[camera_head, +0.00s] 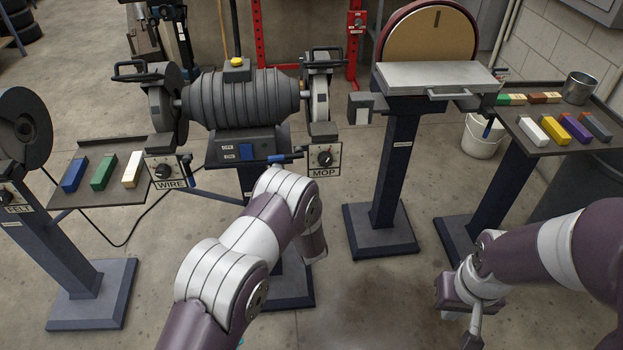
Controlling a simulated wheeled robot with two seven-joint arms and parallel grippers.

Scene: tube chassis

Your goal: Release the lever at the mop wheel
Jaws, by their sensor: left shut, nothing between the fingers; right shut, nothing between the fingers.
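The mop wheel (320,98) is the pale disc at the right end of the grinder, partly inside a dark guard. Below it is a panel marked MOP (325,160) with a dark knob. A dark lever with a blue part (287,157) sticks out left of this panel, nearly level. My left arm comes up in front of the grinder, its upper joint just below the lever. The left gripper's fingers do not show. My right gripper (472,332) is low at the right, shut and empty, far from the lever.
The grinder (240,98) has a WIRE panel (172,170) at its left. A grey work table (437,77) with a disc behind stands to the right. Trays with coloured bars (103,172) (560,130) flank both sides. A white bucket (482,138) stands on the floor.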

